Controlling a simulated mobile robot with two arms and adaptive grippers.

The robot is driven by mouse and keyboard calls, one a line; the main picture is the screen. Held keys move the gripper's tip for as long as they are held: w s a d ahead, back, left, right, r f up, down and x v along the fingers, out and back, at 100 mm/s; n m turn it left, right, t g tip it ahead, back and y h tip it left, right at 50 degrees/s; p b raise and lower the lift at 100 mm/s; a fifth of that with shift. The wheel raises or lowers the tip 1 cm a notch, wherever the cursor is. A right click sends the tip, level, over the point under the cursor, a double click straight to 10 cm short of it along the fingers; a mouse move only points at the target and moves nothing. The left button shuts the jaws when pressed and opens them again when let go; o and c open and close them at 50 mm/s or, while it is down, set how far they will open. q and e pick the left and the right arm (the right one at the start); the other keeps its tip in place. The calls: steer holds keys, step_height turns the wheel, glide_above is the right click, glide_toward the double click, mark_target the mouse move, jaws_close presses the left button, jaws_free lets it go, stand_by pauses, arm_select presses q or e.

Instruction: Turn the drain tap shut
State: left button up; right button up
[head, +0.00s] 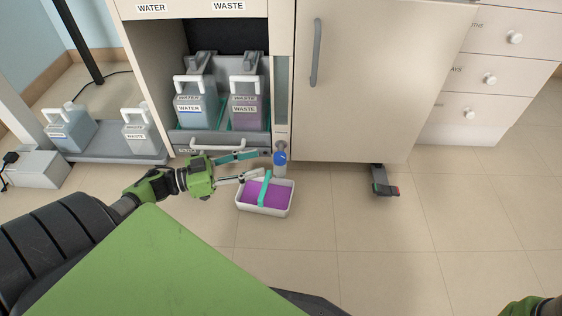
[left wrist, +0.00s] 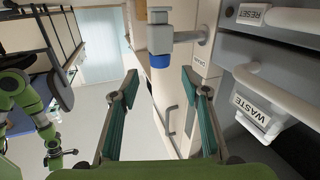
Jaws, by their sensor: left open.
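The drain tap (head: 280,158) has a blue collar and hangs from a narrow cabinet panel, above a white tray (head: 240,206) of purple liquid. In the left wrist view, the grey tap with its blue end (left wrist: 160,60) stands beyond the fingertips, between them from left to right, beside a DRAIN label (left wrist: 201,62). My left gripper (head: 259,164) is open and empty, just left of the tap. Its two teal-padded fingers (left wrist: 159,82) are spread wide. Contact with the tap does not show. My right arm shows small at the left of the wrist view; its finger state is unclear.
WATER (head: 190,110) and WASTE (head: 245,112) containers stand in the open bay above my left gripper. A closed cabinet door (head: 380,80) is right of the tap. A dark pedal (head: 384,182) lies below it. The floor to the right is clear.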

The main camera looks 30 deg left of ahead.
mark_target(280, 155)
arm_select(q)
steer(key=b+x, duration=0.3)
steer(key=x, duration=0.4)
steer(key=shift+w+d+f+b, duration=0.15)
steer(key=shift+w+b, duration=0.05)
steer(key=shift+b, duration=0.15)
steer(key=shift+w+d, duration=0.3)
steer(key=c, duration=1.1)
